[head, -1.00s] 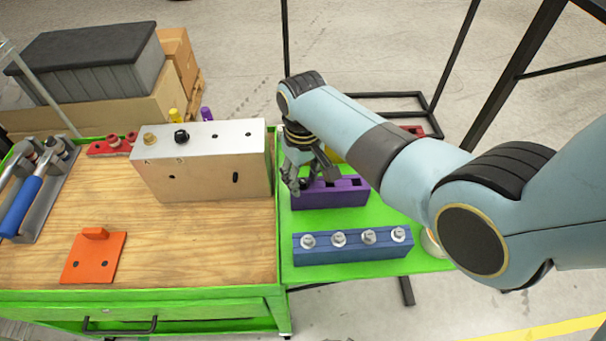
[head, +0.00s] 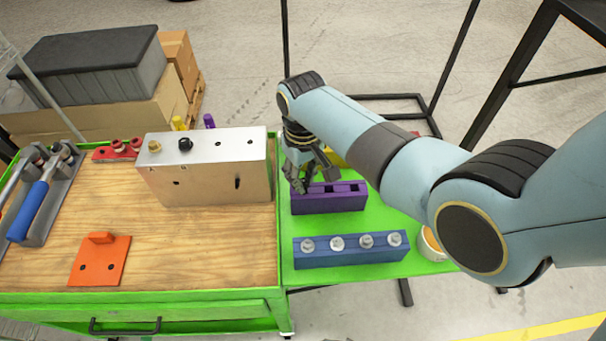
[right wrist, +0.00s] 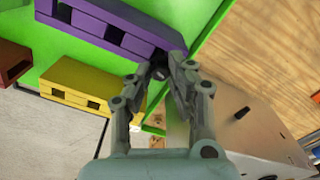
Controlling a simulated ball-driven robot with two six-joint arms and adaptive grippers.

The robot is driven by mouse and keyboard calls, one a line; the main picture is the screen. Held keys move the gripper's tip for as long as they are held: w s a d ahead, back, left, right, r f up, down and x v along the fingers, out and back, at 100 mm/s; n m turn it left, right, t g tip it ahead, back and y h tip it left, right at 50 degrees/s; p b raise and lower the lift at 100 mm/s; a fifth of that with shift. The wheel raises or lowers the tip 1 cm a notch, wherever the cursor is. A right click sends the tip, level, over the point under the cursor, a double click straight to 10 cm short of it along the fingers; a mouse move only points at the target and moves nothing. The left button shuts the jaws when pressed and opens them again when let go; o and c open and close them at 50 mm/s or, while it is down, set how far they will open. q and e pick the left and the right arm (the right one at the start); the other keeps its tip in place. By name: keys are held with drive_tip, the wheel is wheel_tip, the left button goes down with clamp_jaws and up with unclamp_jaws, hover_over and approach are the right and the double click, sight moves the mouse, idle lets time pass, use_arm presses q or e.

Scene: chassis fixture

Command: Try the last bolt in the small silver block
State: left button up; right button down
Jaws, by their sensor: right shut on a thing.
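The silver-topped block (head: 230,148) stands on the wooden bench top, with a brass fitting (head: 154,146) and a black fitting (head: 185,144) on its upper face. My right gripper (head: 299,186) is over the left end of the purple slotted block (head: 330,203). In the right wrist view its fingertips (right wrist: 166,74) are closed around a small dark piece, perhaps a bolt, mostly hidden by the fingers. Several silver bolts (head: 337,243) stand upright in the blue block (head: 350,258). My left gripper is out of view.
A yellow slotted block (right wrist: 85,84) lies beyond the purple one. An orange plate (head: 99,262) lies at the bench front. A blue-handled tool (head: 32,205) rests in a grey holder at left. A bowl (head: 430,246) is partly behind my right arm. Bare wood lies before the silver-topped block.

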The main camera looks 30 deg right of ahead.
sight(303, 181)
drive_tip(key=shift+r, duration=2.3)
